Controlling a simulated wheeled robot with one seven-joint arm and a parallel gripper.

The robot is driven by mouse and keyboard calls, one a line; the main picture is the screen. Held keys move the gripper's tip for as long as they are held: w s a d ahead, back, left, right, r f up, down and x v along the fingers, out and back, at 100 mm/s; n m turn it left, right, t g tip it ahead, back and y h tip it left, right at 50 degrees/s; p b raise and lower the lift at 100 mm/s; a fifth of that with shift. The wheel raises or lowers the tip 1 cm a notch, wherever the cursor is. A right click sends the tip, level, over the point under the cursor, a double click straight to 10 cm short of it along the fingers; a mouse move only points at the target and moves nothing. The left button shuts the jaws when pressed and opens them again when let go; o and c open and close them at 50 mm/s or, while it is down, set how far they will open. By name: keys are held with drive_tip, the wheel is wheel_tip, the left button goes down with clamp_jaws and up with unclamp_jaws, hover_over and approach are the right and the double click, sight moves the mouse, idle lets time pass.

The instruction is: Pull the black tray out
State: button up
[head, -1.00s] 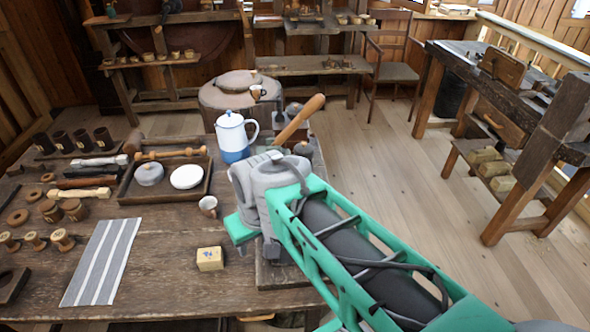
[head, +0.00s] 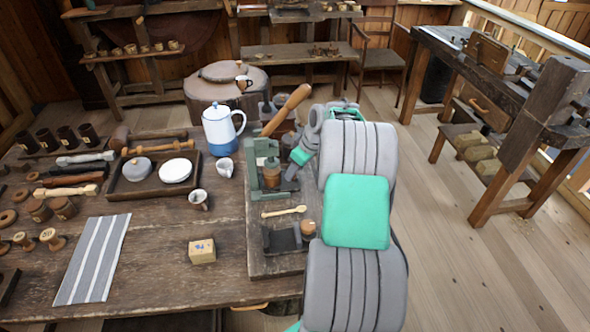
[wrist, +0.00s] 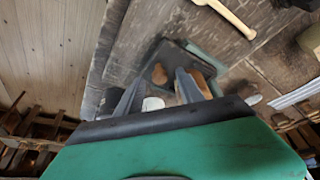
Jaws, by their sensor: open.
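A small green machine (head: 263,165) with a long wooden-handled lever (head: 288,108) stands on a wooden board at the table's right side. A dark, flat tray-like base (head: 268,194) shows low at its front; I take it for the black tray. In the wrist view a dark square-edged part (wrist: 172,52) with green beside it lies just beyond my fingers. My gripper (head: 291,172) is at the machine's right side, low and close to it. In the wrist view its two fingers (wrist: 158,82) stand apart. Whether they touch the tray I cannot tell.
A wooden spoon (head: 284,211) and a dark stand (head: 282,241) lie on the board in front of the machine. The table between box and striped cloth (head: 95,258) is clear.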

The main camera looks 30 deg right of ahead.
drive_tip(key=shift+w+f, duration=0.2)
drive_tip(key=shift+f, duration=0.25)
clamp_jaws()
idle(1.1)
